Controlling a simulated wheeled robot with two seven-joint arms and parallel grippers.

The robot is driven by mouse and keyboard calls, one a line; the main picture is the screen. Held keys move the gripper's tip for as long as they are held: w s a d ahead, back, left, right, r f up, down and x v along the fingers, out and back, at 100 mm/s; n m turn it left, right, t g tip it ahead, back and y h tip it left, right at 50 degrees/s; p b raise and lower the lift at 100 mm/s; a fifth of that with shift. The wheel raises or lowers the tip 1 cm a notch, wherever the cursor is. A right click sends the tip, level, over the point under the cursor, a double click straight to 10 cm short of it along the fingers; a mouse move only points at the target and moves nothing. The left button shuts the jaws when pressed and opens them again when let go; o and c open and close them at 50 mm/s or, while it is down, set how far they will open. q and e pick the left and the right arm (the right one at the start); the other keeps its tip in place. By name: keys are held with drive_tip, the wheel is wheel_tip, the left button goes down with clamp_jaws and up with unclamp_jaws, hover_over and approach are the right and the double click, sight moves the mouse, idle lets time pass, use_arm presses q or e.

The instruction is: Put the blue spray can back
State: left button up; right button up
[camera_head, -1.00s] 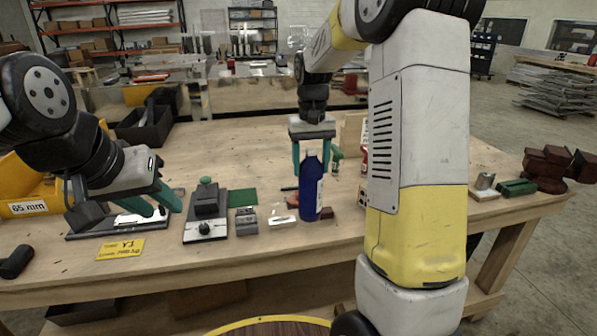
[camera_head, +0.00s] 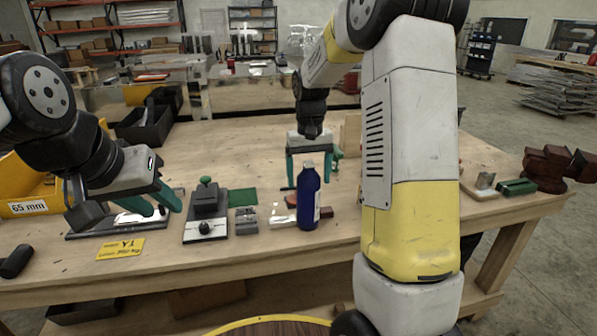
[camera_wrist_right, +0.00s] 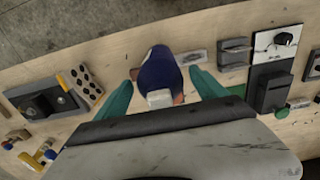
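In the wrist view, small gaps show between the can and the fingertips of this gripper (camera_wrist_right: 163,72). My left gripper (camera_head: 163,209) is open and empty, low over the left of the bench near a dark flat plate.
A black fixture with a green knob (camera_head: 206,211), a grey metal block (camera_head: 245,220) and a green mat (camera_head: 242,197) lie left of the can. A yellow Y1 label (camera_head: 121,249) is at the front left. A brown piece (camera_head: 326,212) lies close to the can's right.

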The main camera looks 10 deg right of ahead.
wheel_tip(320, 180, up, 12)
drive_tip(key=shift+f, duration=0.15)
drive_tip(key=shift+s+r, duration=0.1)
drive_tip(key=shift+r, duration=0.2)
drive_tip(key=s+a+t+y, duration=0.2)
drive_tip(key=s+t, duration=0.4)
drive_tip(key=s, duration=1.8)
drive_tip(key=shift+f, duration=0.15)
drive_tip(key=shift+a, duration=0.1)
drive_tip(key=shift+c, duration=0.4)
